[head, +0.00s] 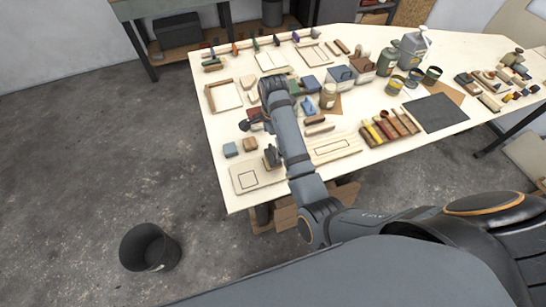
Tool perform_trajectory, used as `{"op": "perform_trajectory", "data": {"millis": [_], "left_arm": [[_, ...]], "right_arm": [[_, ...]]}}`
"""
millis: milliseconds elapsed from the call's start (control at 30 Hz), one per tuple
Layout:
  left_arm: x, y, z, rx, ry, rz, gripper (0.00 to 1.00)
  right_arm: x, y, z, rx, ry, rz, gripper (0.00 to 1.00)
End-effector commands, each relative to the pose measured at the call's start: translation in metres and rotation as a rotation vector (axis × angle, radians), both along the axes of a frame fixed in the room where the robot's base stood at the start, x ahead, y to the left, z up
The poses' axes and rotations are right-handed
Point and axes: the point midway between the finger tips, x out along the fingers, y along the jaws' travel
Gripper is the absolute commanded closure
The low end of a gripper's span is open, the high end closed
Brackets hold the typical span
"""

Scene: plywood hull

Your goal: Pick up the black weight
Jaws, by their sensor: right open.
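My right arm reaches over the pale plywood table from the lower right. Its gripper (271,156) appears as a small dark shape beside the forearm, above the table's near left part. It is open, with nothing visible in it; the forearm hides part of the wrist. A small dark round thing (244,125), which looks like the black weight, lies near the table's left side, up and to the left of the gripper and apart from it. It is too small to be certain. My left gripper is not in view.
A pale board (246,188) lies at the near left corner. Jars, tins and coloured-handled tools crowd the right. A black bin (150,248) stands on the floor.

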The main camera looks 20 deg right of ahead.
Motion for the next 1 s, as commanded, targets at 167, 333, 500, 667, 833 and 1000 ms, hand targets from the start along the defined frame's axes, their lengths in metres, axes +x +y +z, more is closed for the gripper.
{"op": "perform_trajectory", "data": {"millis": [167,333,500,667,833,1000], "left_arm": [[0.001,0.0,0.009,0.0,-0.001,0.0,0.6],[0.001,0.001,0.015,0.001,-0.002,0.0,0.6],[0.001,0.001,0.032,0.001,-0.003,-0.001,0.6],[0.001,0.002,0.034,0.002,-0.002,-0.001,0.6],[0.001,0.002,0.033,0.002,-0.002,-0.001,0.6],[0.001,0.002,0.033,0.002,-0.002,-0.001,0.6]], "right_arm": [[0.0,-0.001,-0.017,-0.001,0.0,0.0,0.03],[-0.002,0.0,-0.023,-0.001,0.003,0.001,0.03],[-0.004,0.002,-0.051,0.0,0.004,0.002,0.03],[-0.003,0.002,-0.069,-0.001,0.0,0.001,0.03],[-0.002,0.002,-0.071,0.0,-0.001,0.001,0.03],[-0.002,0.002,-0.071,0.0,-0.001,0.001,0.22]]}}
